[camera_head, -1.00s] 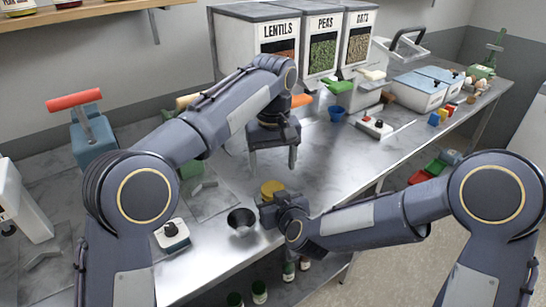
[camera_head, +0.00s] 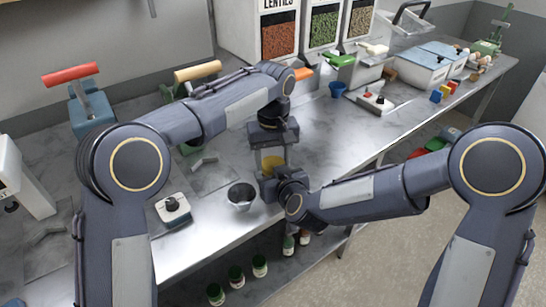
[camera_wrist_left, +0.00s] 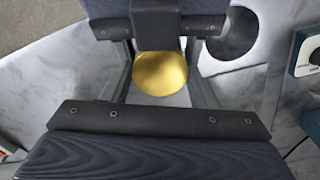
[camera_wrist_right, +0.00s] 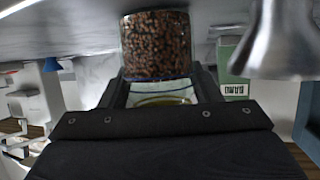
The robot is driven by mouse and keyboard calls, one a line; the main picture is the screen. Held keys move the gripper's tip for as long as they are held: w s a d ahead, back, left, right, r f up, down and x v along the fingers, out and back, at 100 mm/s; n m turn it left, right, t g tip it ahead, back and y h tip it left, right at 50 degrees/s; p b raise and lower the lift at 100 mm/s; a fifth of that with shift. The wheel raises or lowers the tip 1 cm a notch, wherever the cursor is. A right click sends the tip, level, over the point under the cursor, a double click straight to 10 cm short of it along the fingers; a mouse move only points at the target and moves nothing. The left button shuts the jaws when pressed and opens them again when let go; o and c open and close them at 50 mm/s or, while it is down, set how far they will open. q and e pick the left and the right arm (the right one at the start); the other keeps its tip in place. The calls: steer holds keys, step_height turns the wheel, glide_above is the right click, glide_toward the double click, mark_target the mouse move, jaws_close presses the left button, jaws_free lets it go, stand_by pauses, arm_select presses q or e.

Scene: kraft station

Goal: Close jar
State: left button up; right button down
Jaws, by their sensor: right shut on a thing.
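The jar (camera_wrist_right: 155,45) is clear glass filled with brown beans. It stands between the fingers of my right gripper (camera_head: 268,186), which is shut on it. A round yellow lid (camera_head: 270,163) sits on top of the jar; it also shows in the left wrist view (camera_wrist_left: 160,73). I cannot tell whether it is screwed tight. My left gripper (camera_head: 271,153) points down from above the jar. Its fingers are open, one on each side of the lid. The jar body is mostly hidden in the head view.
A metal cup with a dark inside (camera_head: 242,196) stands just left of the jar. A small white device with a black knob (camera_head: 173,209) is further left. Bins of lentils and peas (camera_head: 324,35) stand behind. The counter to the right of the jar is clear.

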arm_select(q)
steer(key=c, duration=0.5)
steer(key=m, duration=0.6)
steer(key=o, duration=1.1)
steer(key=shift+r, duration=2.25)
